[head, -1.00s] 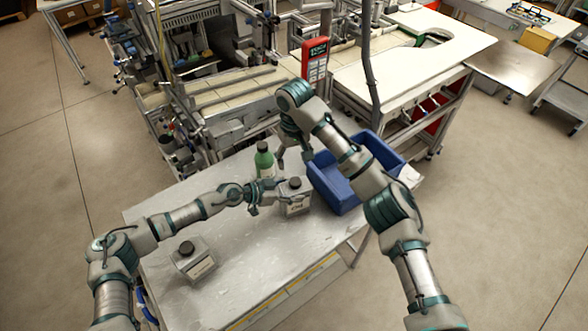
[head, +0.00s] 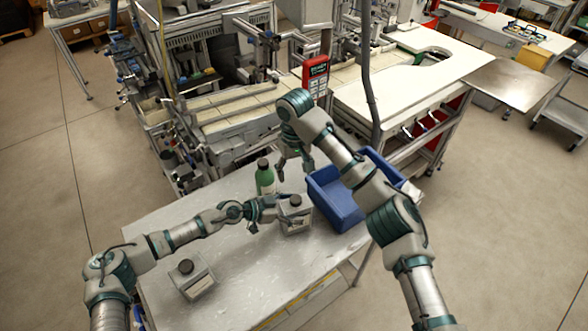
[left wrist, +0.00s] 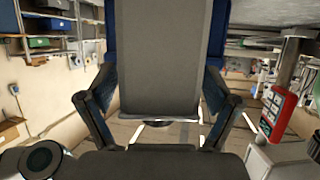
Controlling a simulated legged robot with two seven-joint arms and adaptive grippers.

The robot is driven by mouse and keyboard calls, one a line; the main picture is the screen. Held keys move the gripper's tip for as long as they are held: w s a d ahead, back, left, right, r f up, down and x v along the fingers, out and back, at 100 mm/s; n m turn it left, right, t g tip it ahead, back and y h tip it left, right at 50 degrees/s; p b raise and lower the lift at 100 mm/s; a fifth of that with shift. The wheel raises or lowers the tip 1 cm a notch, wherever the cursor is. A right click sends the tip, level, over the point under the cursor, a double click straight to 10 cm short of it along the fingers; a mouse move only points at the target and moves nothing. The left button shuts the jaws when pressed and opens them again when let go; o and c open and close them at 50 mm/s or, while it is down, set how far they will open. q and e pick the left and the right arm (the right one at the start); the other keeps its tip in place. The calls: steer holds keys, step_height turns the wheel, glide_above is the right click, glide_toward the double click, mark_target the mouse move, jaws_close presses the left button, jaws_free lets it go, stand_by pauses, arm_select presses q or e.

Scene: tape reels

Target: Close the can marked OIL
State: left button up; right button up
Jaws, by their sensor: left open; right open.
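A grey can (head: 296,219) with a dark round cap (head: 295,200) stands upright near the table's right end. A second grey can (head: 197,284) with a dark cap (head: 186,266) stands at the table's left front. Their labels are too small to read. My left gripper (head: 283,210) is open at the right can, its fingers beside the body. In the left wrist view a large grey can face (left wrist: 162,60) fills the space between the open fingers (left wrist: 158,105). My right gripper (head: 294,167) is open and empty, above and behind that can.
A green bottle (head: 264,178) stands behind the left gripper. A blue bin (head: 335,207) stands right of the can, partly under my right arm. The table (head: 240,255) is clear between the two cans. A red handheld device (head: 316,75) hangs at the back.

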arm_select(q)
steer(key=v, duration=1.2)
steer(key=shift+f, duration=0.15)
